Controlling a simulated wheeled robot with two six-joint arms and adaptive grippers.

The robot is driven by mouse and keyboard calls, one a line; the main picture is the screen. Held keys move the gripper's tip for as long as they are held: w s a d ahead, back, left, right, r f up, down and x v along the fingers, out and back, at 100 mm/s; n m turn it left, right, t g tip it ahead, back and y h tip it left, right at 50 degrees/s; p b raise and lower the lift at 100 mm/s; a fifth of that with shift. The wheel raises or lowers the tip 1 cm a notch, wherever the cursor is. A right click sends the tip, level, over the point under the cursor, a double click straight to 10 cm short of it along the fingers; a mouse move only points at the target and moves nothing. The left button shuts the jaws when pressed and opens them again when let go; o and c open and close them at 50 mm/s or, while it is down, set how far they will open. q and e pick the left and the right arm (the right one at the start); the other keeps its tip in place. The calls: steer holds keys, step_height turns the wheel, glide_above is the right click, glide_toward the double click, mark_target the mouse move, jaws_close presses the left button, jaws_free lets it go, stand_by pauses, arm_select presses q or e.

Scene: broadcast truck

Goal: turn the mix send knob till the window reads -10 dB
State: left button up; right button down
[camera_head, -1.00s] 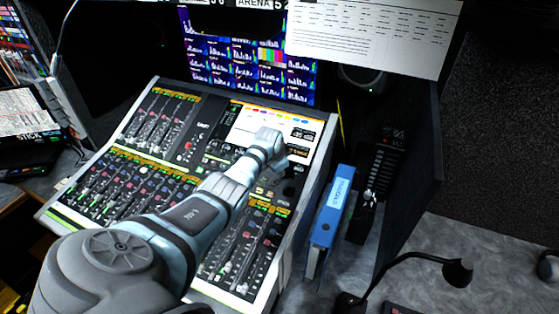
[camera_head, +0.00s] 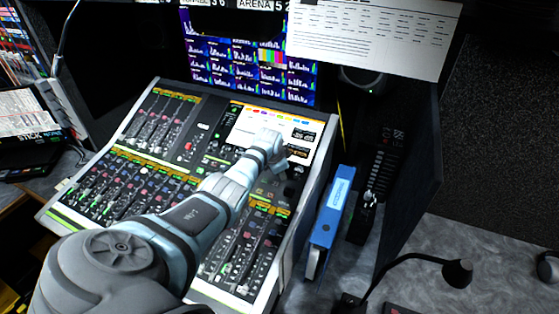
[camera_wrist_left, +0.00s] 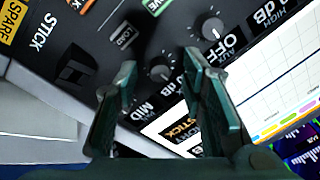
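My left gripper (camera_wrist_left: 160,66) is over the upper right of the mixing console (camera_head: 48,214), its fingers apart. In the left wrist view a small dark knob (camera_wrist_left: 160,73) with a white pointer shows between the fingertips, with a gap on each side. The label MID is beside it. A dB reading near it is partly hidden by a finger. A second knob (camera_wrist_left: 213,28) is next to a readout of OFF, labelled AUX. I cannot tell which knob is the mix send, and no -10 dB reading is legible. My right gripper is out of view.
A blue binder (camera_head: 331,215) stands right of the console. A gooseneck microphone (camera_head: 456,272) is at the lower right. Monitors (camera_head: 245,62) stand behind.

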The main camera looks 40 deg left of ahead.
arm_select(q)
steer(key=v, duration=1.2)
